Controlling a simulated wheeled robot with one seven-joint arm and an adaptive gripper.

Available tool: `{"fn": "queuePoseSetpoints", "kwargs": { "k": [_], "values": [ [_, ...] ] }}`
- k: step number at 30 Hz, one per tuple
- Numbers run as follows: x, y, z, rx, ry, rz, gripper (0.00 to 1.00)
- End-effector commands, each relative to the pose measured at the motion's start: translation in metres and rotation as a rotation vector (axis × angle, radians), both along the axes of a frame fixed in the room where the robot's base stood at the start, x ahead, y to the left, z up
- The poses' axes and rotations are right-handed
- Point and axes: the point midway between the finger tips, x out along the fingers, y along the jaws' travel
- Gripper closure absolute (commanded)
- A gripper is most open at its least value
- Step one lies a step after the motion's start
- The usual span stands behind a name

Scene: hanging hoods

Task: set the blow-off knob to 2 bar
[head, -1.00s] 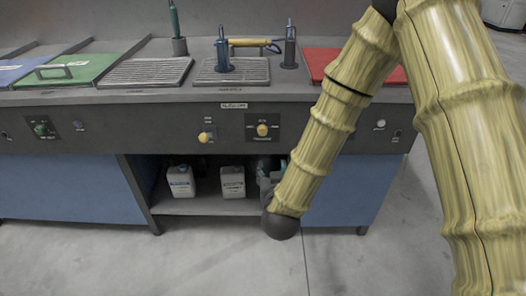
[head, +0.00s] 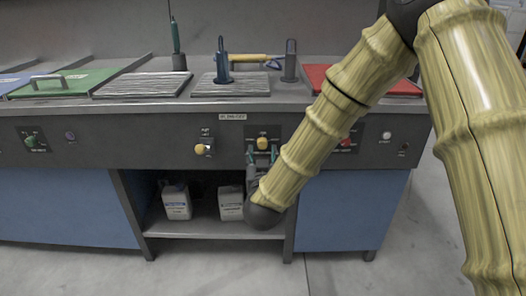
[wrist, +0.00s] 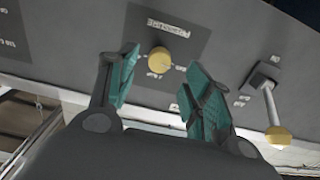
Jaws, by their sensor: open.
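The blow-off knob is most likely the yellow round knob (head: 262,143) on a dark plate in the middle of the front panel. In the wrist view the yellow knob (wrist: 159,60) sits on a plate that seems to read "PRESSURE", with small marks too blurred to read. My gripper (head: 262,155) is just below the knob in the head view. In the wrist view my gripper (wrist: 157,80) is open, its teal fingertips on either side of the knob and apart from it. Whether the fingers reach the knob's depth is unclear.
A yellow-tipped lever (wrist: 277,136) is on the panel beside the knob; in the head view it sits to the left (head: 202,149). White jugs (head: 176,202) stand on the shelf below. The counter edge (head: 150,103) juts above.

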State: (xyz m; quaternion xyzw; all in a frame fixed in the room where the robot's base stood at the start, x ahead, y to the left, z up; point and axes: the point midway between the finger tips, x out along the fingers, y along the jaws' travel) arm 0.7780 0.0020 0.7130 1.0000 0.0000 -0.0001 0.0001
Motion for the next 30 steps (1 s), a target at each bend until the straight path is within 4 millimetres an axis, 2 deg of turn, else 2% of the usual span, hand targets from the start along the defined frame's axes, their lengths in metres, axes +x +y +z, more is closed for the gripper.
{"fn": "queuePoseSetpoints", "kwargs": {
  "k": [3,9,15,22,23,30],
  "values": [
    [0.019,-0.001,-0.001,0.002,-0.002,-0.002,0.5],
    [0.039,0.0,-0.001,0.001,-0.001,-0.001,0.5],
    [0.047,0.0,0.0,0.0,0.0,0.0,0.5],
    [0.047,0.0,0.0,0.0,0.0,0.0,0.5],
    [0.047,0.0,0.0,0.0,0.0,0.0,0.53],
    [0.047,0.0,0.0,0.0,0.0,0.0,0.95]
  ]
}}
